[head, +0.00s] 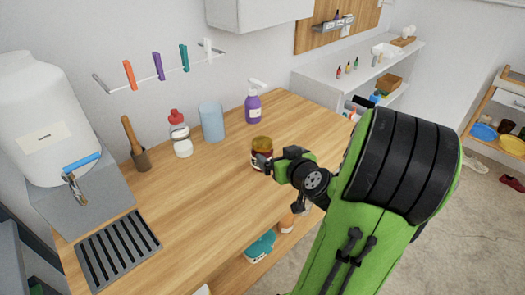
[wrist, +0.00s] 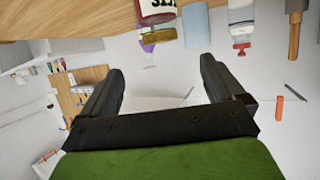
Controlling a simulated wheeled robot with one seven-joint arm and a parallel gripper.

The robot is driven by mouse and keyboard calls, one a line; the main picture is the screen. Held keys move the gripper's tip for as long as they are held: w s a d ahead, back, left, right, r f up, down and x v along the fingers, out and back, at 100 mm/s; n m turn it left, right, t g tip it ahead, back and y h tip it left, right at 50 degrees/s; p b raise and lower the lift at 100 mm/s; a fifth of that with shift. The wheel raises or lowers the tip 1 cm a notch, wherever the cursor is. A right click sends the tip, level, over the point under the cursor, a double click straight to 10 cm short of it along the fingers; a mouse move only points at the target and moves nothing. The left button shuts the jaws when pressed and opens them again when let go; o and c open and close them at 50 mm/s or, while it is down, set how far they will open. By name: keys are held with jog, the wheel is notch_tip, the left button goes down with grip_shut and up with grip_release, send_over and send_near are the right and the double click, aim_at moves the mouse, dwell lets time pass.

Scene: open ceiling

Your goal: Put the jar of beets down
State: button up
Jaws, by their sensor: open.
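The jar of beets (head: 262,147), with a gold lid and dark red contents, stands upright on the wooden counter (head: 205,190). In the wrist view, which is upside down, the jar (wrist: 157,10) shows at the top edge with a partly cut-off label. My gripper (head: 279,182) is at the counter's front right edge, close to the jar. In the wrist view my gripper (wrist: 162,68) has its two fingers spread wide, with nothing held between them. The jar lies beyond the fingertips. In the head view one finger overlaps the jar's lower front, and I cannot tell if they touch.
A purple spray bottle (head: 253,105), a blue cup (head: 211,122), a red-capped bottle (head: 180,134) and a wooden-handled tool (head: 135,145) stand along the wall. A large white dispenser (head: 45,120) is at left, behind a dark drain grate (head: 117,248). The counter's middle is clear.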

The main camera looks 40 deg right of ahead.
aim_at(264, 144)
jog(key=p+x, duration=0.4)
jog(key=x, duration=0.9)
jog(key=shift+w+d+f, duration=0.1)
jog(key=shift+w+d, duration=0.05)
jog(key=shift+w, duration=0.15)
jog(key=shift+s, duration=0.1)
jog(key=shift+c, duration=0.6)
jog(key=c, duration=1.6)
jog(key=shift+o, duration=0.2)
notch_tip(264, 144, up, 10)
jog(key=shift+r+p, duration=0.1)
jog(key=shift+p, duration=1)
